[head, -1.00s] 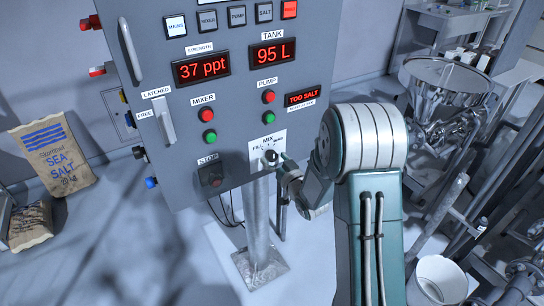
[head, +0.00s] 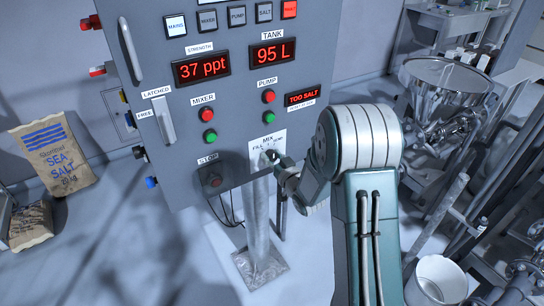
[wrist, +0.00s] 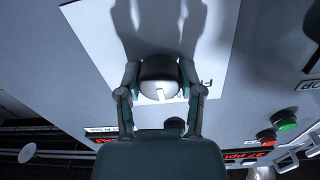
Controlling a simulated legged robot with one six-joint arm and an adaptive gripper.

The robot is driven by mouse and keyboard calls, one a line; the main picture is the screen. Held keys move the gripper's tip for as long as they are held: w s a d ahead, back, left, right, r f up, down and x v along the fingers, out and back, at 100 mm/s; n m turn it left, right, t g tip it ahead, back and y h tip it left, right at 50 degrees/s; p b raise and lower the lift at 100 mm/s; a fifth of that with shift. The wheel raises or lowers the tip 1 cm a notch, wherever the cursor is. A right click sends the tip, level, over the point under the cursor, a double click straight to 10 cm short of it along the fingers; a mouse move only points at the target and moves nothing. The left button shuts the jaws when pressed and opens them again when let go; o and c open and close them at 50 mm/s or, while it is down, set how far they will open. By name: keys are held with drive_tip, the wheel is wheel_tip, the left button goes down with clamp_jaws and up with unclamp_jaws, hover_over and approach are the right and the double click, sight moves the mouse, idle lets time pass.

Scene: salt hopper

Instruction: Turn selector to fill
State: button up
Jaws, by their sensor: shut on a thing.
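The selector knob (wrist: 158,72) is black with a white pointer line, on a white label plate (head: 257,149) marked FILL and MIX low on the grey panel. In the wrist view my gripper (wrist: 160,84) has one finger on each side of the knob and is shut on it. In the head view my gripper (head: 272,160) reaches the plate from the right and mostly hides the knob. The wrist view is turned, and only part of the FILL lettering shows there. I cannot tell surely which mark the pointer meets.
The grey panel (head: 180,105) carries red and green mixer and pump buttons. Its displays read 37 ppt, 95 L and TOO SALT. A latch handle (head: 164,120) is farther left. A steel hopper (head: 445,90) stands right.

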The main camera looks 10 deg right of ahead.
drive_tip(key=n, duration=0.5)
drive_tip(key=shift+n, duration=1.8)
drive_tip(key=o, duration=1.1)
drive_tip(key=shift+a, duration=0.1)
drive_tip(key=shift+o, duration=0.2)
